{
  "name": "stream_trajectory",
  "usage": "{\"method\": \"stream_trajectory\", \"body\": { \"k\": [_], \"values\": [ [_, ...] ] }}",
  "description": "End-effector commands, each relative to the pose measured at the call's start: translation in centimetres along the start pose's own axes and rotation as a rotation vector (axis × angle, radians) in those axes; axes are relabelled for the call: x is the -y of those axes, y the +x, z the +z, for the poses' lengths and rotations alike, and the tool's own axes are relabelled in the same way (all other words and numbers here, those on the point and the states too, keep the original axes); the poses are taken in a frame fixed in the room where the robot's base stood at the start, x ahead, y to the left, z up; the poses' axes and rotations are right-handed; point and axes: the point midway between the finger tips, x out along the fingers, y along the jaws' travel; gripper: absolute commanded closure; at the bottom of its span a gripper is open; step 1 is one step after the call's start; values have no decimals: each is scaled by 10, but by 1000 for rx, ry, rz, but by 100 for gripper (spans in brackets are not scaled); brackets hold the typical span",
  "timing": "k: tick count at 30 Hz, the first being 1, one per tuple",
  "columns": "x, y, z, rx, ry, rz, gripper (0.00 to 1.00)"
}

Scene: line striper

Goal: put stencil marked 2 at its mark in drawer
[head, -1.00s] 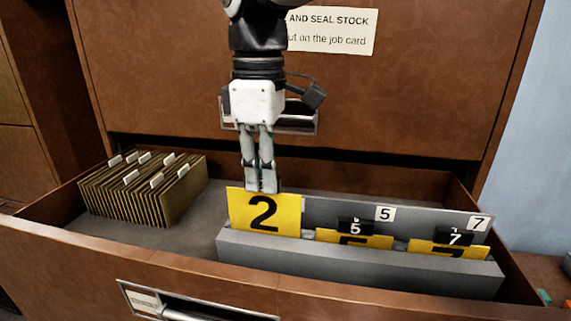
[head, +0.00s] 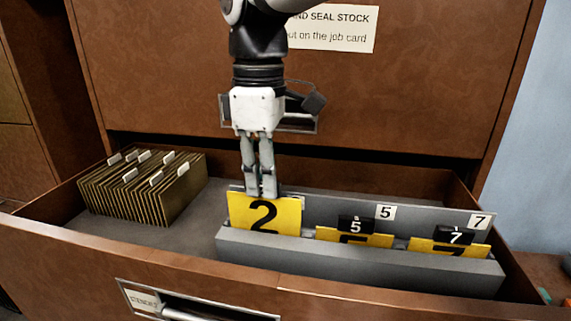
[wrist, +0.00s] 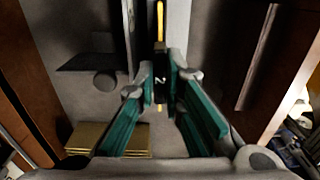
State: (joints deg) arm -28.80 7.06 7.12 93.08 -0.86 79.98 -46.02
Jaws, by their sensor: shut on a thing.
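The yellow stencil marked 2 (head: 264,213) is upright at the left end of the grey rack (head: 360,266) in the open drawer. Its lower part is hidden behind the rack's front wall. My gripper (head: 262,194) is above it, shut on its top edge. In the wrist view the fingers (wrist: 161,85) close on the stencil's dark tab (wrist: 161,80), which bears a 2. The mark on the rack's back panel behind this stencil is mostly hidden by the gripper and the stencil. Whether the stencil touches the rack's bottom cannot be seen.
Stencils marked 5 (head: 355,238) and 7 (head: 448,247) sit lower in the rack, under white marks 5 (head: 385,212) and 7 (head: 480,221). Several brown folders (head: 140,190) stand at the drawer's left. The drawer floor between folders and rack is clear.

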Motion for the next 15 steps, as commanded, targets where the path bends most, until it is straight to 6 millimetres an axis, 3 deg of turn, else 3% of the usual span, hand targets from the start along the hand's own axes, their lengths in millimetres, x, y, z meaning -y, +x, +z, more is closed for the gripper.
{"method": "stream_trajectory", "body": {
  "k": [15],
  "values": [
    [0, 12, 0, 0, 0, 0, 100]
  ]
}}
